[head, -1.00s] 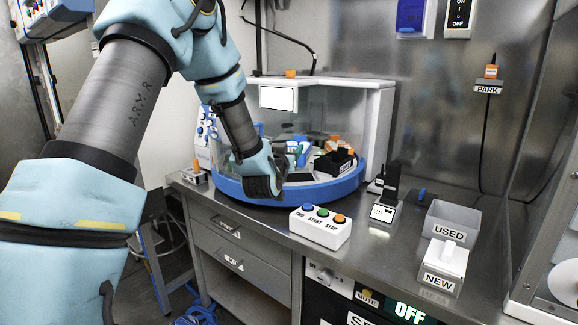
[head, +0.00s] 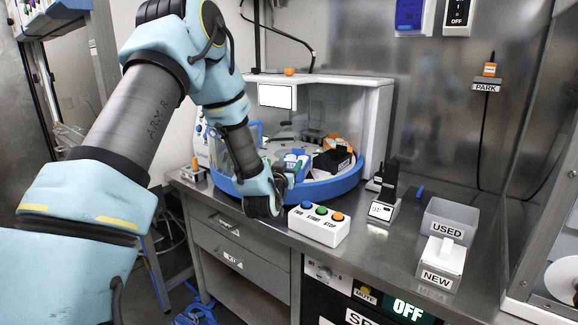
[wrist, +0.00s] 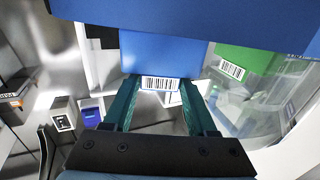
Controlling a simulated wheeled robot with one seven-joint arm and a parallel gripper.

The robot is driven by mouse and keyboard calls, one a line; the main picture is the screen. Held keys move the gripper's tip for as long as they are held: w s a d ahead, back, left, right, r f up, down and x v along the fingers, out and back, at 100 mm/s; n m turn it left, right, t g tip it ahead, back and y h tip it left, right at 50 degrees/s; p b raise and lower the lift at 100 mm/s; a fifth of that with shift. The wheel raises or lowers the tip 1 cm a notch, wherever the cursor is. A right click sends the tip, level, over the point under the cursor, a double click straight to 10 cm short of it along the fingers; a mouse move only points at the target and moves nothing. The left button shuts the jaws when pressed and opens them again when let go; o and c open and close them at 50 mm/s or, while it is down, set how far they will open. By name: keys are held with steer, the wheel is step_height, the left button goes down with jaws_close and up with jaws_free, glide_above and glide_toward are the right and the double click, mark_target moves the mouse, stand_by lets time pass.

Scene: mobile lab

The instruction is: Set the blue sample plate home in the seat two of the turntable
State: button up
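In the wrist view the blue sample plate (wrist: 160,52) is at the tips of my gripper (wrist: 160,84). Its white barcode label lies between the two teal fingers, which appear closed on the plate's near end. A broad blue band, apparently the turntable rim (wrist: 240,15), crosses the top of that view and covers part of the plate. In the head view the turntable (head: 335,188) has a blue rim under a clear cover. Whether the plate touches a seat cannot be seen.
A green plate (wrist: 240,62) is beside the blue one in the wrist view. A black holder (head: 333,160) stands on the turntable. A button box (head: 319,226) is close right of my wrist. The USED bin (head: 450,218) and NEW box (head: 441,262) are farther right.

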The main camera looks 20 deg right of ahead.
steer(key=o, duration=0.4)
steer(key=shift+c, duration=0.2)
steer(key=shift+r, duration=0.15)
